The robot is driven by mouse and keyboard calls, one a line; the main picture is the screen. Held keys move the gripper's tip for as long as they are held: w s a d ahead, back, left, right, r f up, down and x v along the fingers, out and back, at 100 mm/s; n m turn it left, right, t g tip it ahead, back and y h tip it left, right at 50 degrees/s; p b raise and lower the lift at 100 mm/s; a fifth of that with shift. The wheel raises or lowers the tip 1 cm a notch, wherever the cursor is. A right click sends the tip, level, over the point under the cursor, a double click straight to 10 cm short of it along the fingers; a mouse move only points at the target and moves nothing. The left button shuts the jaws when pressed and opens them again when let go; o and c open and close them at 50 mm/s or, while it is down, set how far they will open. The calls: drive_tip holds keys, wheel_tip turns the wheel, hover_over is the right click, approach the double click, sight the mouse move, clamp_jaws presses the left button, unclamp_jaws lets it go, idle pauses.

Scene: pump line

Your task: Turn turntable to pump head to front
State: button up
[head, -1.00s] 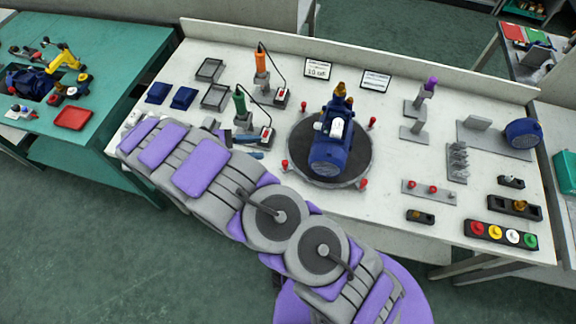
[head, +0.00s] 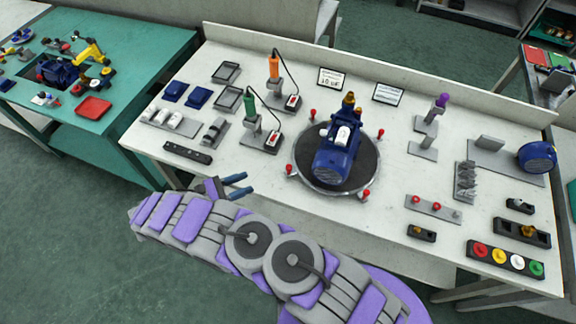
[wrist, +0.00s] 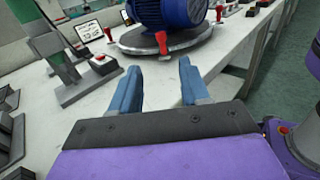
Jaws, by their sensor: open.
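The round turntable (head: 364,186) is a dark disc with a pale rim and several red-topped pegs around it. A blue pump (head: 335,160) with a white box and brass fittings at its back stands on it, its ribbed round end toward the front. My gripper (head: 243,184) is open and empty at the front edge of the bench, left of the turntable and apart from it. In the wrist view its two blue fingers (wrist: 156,90) point toward the turntable rim (wrist: 190,43). A red peg (wrist: 162,42) stands just beyond, between the fingers in the picture. The pump's far side is hidden.
Green and orange tools (head: 252,104) on stands are left of the turntable. A peg block (head: 433,208) and a row of coloured buttons (head: 505,259) lie to the right. The bench front between my gripper and the turntable is clear.

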approach(289, 166)
drive_tip(key=b+x, duration=0.1)
drive_tip(key=x, duration=0.9)
drive_tip(key=shift+f, duration=0.2)
clamp_jaws()
idle(0.5)
